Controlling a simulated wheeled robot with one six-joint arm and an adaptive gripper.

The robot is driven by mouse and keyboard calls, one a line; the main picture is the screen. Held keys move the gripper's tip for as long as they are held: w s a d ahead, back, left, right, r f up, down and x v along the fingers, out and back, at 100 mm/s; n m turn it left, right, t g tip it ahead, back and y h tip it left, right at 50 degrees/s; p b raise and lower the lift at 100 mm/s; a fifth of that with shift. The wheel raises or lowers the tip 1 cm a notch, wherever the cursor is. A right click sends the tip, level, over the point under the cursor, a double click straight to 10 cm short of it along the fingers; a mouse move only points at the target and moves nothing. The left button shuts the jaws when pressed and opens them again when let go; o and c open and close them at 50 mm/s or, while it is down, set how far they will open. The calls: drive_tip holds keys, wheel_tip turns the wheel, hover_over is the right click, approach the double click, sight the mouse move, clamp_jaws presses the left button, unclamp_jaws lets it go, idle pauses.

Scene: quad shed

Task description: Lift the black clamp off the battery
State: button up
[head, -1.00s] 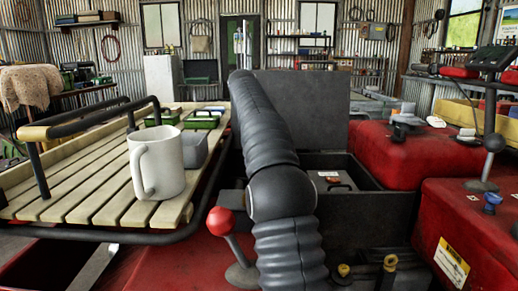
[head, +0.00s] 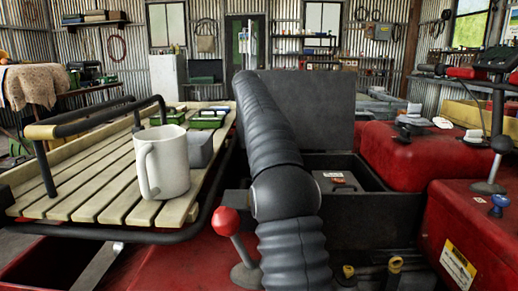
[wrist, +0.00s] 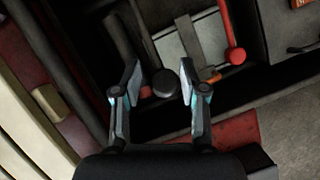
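My gripper shows in the wrist view (wrist: 161,86) with its two fingers apart. It is hidden behind my arm in the head view. A dark rounded piece (wrist: 165,83) shows between the fingertips; I cannot tell whether it is part of the black clamp or whether the fingers touch it. Beyond it is a grey slab (wrist: 201,43) crossed by a dark bar, with a small orange piece (wrist: 210,75) at its near edge. In the head view, a grey block (head: 338,182), perhaps the battery, sits in the open black box. I cannot make out the clamp for certain.
The black box's wall (head: 365,215) surrounds the block, its raised lid (head: 325,110) behind. A red-knobbed lever (head: 226,221) stands beside my arm. A white mug (head: 163,163) is on the slatted rack (head: 75,185). Red bodywork (head: 410,160) lies right. A red rod with a ball end (wrist: 235,55) is near my right finger.

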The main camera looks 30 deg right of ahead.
drive_tip(key=shift+r, duration=0.15)
drive_tip(key=shift+v, duration=2.3)
drive_tip(key=shift+s+a, duration=0.15)
drive_tip(key=shift+a, duration=0.1)
drive_tip(key=s+a, duration=0.7)
drive_tip(key=a, duration=0.2)
drive_tip(key=shift+s, duration=0.3)
